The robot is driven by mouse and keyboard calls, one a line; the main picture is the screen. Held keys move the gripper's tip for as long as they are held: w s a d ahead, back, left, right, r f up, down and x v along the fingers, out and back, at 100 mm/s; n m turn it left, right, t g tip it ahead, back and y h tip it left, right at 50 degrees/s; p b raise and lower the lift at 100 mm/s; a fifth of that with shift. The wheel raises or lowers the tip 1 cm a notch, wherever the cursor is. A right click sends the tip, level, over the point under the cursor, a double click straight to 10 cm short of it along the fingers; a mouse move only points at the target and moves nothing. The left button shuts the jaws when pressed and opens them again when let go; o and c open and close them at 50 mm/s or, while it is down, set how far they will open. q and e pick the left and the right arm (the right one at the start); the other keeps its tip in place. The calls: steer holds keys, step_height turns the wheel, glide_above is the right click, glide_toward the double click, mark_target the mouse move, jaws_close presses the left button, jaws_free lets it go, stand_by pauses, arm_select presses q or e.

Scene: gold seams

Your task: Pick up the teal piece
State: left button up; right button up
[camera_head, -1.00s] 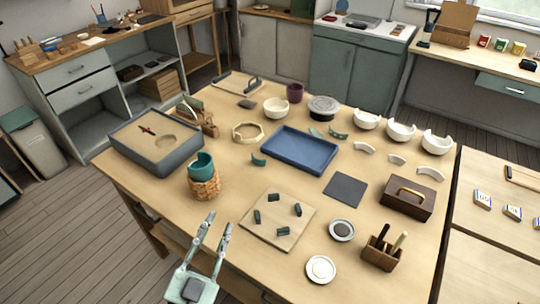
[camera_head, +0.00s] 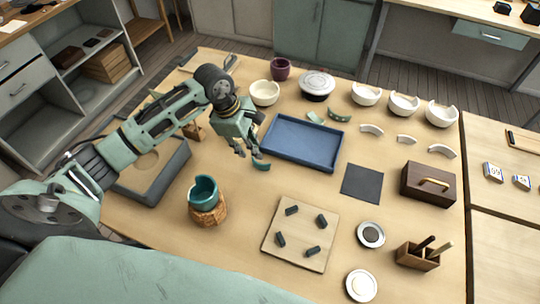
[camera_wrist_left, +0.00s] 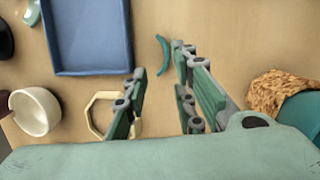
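A small curved teal piece (camera_head: 262,166) lies on the table left of the blue tray, just beyond the fingertips of my left gripper (camera_head: 249,153). In the left wrist view the teal piece (camera_wrist_left: 164,55) lies bare on the wood, near the right finger. My left gripper (camera_wrist_left: 158,75) is open and empty, its fingers well apart. Two other green-teal pieces, one paler (camera_head: 315,117) and one darker (camera_head: 339,114), lie behind the blue tray. A broken teal cup (camera_head: 203,191) sits on a cork-like stand (camera_head: 208,214). My right gripper is not in view.
The blue tray (camera_head: 303,140) is right of the gripper. In the wrist view a cream ring (camera_wrist_left: 98,112) and a white bowl (camera_wrist_left: 35,112) are close on the left. A board (camera_head: 287,240) with dark blocks lies in front. Bare table surrounds the teal piece.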

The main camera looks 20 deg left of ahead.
mark_target(258, 163)
arm_select(q)
steer(key=p+x, duration=0.1)
steer(key=x, duration=0.1)
steer(key=p+x, duration=0.1)
steer(key=x, duration=0.1)
steer(key=p+x, duration=0.1)
steer(key=x, duration=0.1)
steer(key=shift+s+d, duration=0.25)
steer(key=shift+s, duration=0.1)
steer(key=shift+w+d+f, duration=0.1)
steer(key=shift+f, duration=0.65)
steer(key=shift+c, duration=0.4)
jaws_close()
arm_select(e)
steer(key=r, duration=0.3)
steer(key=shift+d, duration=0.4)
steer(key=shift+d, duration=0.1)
